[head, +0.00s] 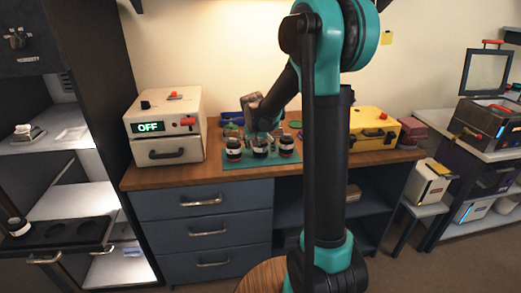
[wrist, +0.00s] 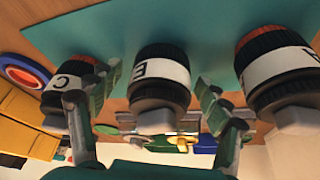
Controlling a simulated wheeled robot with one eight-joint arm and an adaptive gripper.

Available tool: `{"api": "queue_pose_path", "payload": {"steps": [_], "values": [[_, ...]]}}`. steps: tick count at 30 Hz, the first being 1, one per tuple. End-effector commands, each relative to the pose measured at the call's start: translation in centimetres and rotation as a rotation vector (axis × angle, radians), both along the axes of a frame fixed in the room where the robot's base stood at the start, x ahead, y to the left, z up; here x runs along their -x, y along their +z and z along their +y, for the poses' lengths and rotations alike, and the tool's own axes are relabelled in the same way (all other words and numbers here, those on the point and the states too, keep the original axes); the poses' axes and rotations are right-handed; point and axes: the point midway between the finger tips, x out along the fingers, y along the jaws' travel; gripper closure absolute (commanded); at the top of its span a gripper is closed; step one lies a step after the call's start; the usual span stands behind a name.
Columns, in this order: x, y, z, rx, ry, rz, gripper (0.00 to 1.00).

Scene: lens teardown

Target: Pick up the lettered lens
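Three black lenses with white lettered bands stand in a row on a teal mat (head: 230,165). In the wrist view they are lens C (wrist: 68,84), lens E (wrist: 160,72) and lens A (wrist: 285,68). In the head view they are a left lens (head: 233,150), a middle lens (head: 260,148) and a right lens (head: 286,147); their letters are too small to read. My gripper (wrist: 157,88) is open, with one finger on each side of lens E. Gaps show beside the lens. The left finger partly covers lens C.
A white box reading OFF (head: 165,128) stands left of the mat, and a yellow case (head: 372,130) stands right. Another lens (head: 18,226) sits on a tray with round recesses (head: 75,232) in the left cabinet. My arm hides part of the bench.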

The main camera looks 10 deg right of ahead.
Motion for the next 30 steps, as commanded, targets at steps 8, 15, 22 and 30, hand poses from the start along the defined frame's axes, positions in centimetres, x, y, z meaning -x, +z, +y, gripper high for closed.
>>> {"api": "queue_pose_path", "payload": {"steps": [8,15,22,30], "values": [[0.0,0.0,0.0,0.000,0.000,0.000,0.60],[0.0,0.1,0.0,0.000,0.000,0.000,0.75],[0.0,0.4,0.0,0.000,0.000,0.000,0.75],[0.1,3.3,0.0,0.000,0.000,0.000,0.75]]}}
